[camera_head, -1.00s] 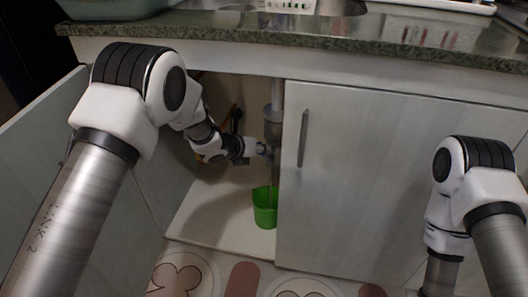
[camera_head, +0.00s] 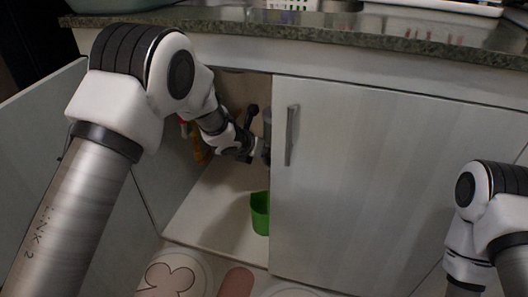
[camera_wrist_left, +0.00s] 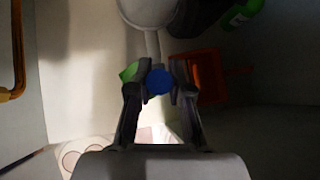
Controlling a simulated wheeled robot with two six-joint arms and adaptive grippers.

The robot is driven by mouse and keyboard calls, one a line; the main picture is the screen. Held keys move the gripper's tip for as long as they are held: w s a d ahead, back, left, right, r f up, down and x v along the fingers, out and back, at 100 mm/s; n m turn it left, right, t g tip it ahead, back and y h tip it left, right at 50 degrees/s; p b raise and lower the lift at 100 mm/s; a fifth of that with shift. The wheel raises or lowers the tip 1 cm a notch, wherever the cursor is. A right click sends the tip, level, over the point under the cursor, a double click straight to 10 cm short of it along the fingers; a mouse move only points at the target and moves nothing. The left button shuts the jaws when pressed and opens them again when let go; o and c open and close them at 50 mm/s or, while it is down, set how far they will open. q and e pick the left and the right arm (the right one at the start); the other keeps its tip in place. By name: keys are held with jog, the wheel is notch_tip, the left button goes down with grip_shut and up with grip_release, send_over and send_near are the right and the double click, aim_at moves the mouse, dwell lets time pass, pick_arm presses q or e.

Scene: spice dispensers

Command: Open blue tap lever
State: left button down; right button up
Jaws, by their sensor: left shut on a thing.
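The blue tap lever (camera_wrist_left: 159,81) shows in the left wrist view as a small blue shape between my left gripper's (camera_wrist_left: 159,76) fingertips. The fingers are shut on it. Above it a pale grey pipe and a round fitting (camera_wrist_left: 150,10) run up. In the head view my left gripper (camera_head: 262,152) is inside the open cupboard by the grey drain pipe (camera_head: 267,120); its tips and the lever are mostly hidden there by the door edge. Of my right side only the arm shows, at the right edge; its gripper is out of view.
A green bucket (camera_head: 260,213) stands on the cupboard floor below the pipe. The closed right door (camera_head: 370,190) with its handle (camera_head: 291,135) is close beside my left gripper. The left door (camera_head: 35,150) stands open. An orange container (camera_wrist_left: 208,65) lies behind the lever.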

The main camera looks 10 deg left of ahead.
pick_arm(q)
jog(key=c, duration=1.3)
grip_release()
jog(key=shift+d, duration=0.1)
jog(key=shift+c, duration=0.2)
jog(key=shift+o, duration=1.3)
jog(key=shift+d, duration=0.15)
jog(key=v, duration=0.7)
jog(key=shift+s+r, duration=0.15)
jog(key=shift+r, duration=0.05)
